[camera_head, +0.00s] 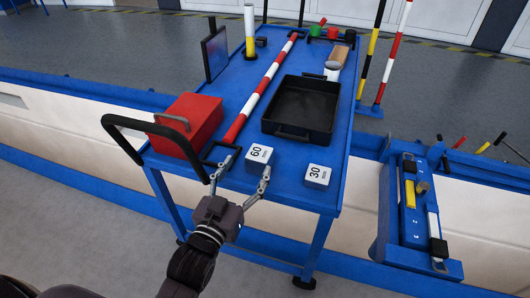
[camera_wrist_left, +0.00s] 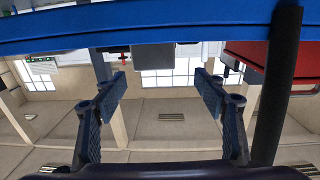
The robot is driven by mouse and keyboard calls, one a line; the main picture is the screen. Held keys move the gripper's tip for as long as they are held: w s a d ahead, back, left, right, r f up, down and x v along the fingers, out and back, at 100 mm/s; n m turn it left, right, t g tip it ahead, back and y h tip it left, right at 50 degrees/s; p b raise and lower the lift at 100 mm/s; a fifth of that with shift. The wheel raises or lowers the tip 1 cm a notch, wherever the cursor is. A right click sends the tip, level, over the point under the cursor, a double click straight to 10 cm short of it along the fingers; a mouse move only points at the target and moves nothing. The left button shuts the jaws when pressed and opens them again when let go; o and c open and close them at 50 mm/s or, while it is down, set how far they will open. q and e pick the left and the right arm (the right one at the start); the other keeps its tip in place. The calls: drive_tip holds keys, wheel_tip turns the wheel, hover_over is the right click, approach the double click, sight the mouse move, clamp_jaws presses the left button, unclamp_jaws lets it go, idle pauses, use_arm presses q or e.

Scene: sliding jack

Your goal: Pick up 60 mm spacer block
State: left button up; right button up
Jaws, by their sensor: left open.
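The 60 mm spacer block (camera_head: 258,157) is a small white block marked "60". It sits on the blue cart top near its front edge in the head view. My left gripper (camera_head: 243,172) comes up from below at the front edge of the cart, with its fingers spread open. The block is just beyond the fingers, toward the right fingertip; I cannot tell whether they touch. In the left wrist view, my left gripper (camera_wrist_left: 162,84) is open with nothing held between its fingers. I cannot make out the block there. My right gripper is not in view.
A similar white block marked "30" (camera_head: 317,176) stands to the right. A black tray (camera_head: 302,137) lies behind, a red box (camera_head: 190,118) and black cart handle (camera_head: 145,145) to the left. A red-and-white bar (camera_head: 262,88) runs back along the blue cart top (camera_head: 285,190).

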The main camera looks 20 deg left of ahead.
sight(264, 146)
use_arm(q)
drive_tip(key=shift+w+d, duration=0.15)
drive_tip(key=shift+w, duration=0.95)
drive_tip(key=w, duration=0.1)
drive_tip(key=w+b, duration=0.1)
drive_tip(key=w+d+f, duration=0.1)
drive_tip(key=shift+w+f+b, duration=0.1)
drive_tip(key=shift+w+b, duration=0.1)
drive_tip(key=shift+b, duration=0.15)
drive_tip(key=shift+w, duration=0.8)
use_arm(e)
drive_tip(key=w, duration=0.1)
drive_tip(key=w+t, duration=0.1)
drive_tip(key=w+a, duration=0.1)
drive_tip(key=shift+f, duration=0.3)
use_arm(q)
drive_tip(key=shift+c, duration=0.6)
drive_tip(key=c, duration=1.5)
